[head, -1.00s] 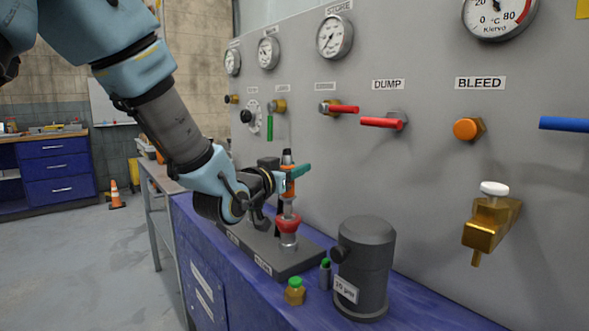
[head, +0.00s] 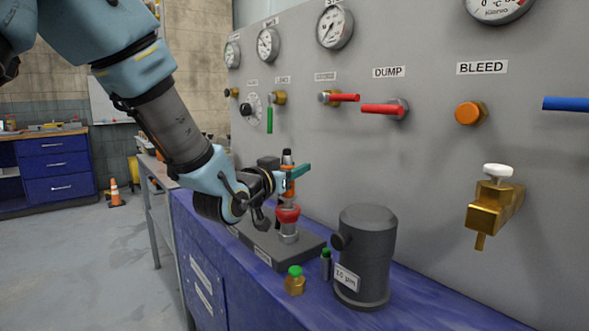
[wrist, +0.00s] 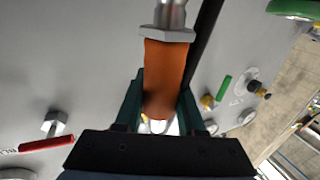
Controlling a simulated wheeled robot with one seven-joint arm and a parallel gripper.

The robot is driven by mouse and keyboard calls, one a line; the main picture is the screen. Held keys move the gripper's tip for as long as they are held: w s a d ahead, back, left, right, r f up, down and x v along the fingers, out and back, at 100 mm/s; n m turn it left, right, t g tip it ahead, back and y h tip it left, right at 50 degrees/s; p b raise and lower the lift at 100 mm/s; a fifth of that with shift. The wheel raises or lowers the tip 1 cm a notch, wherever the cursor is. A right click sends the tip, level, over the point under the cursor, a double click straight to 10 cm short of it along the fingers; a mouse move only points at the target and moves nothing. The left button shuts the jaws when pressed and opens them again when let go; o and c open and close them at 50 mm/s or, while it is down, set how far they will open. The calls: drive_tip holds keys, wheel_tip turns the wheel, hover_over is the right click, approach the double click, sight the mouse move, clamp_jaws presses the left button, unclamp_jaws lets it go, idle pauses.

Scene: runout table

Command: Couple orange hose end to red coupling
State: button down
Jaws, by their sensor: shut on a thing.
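The orange hose end (head: 289,190) is upright between the fingers of my gripper (head: 290,172), which is shut on it. In the wrist view the orange hose end (wrist: 165,75) shows between the two green fingers of my gripper (wrist: 161,98), with a metal hex collar and tip beyond it. The red coupling (head: 287,214) stands upright on a grey metal post on a dark base. The hose end is directly above the red coupling; in the head view they look close to touching, and I cannot tell whether they are joined.
A dark grey canister (head: 364,258) stands right of the base. A small amber bottle with a green cap (head: 295,281) and a dark green-topped bottle (head: 326,264) stand near it. The grey panel (head: 430,150) with valves and gauges rises behind the blue bench (head: 215,240).

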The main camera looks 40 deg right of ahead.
drive_tip(key=shift+f+b, duration=0.95)
drive_tip(key=shift+f, duration=0.1)
drive_tip(key=shift+c, duration=2.2)
unclamp_jaws()
drive_tip(key=shift+a, duration=0.1)
drive_tip(key=b+v, duration=0.1)
drive_tip(key=v, duration=0.9)
drive_tip(key=shift+s+a+b, duration=0.15)
drive_tip(key=shift+a+b, duration=0.15)
drive_tip(key=shift+b, duration=0.1)
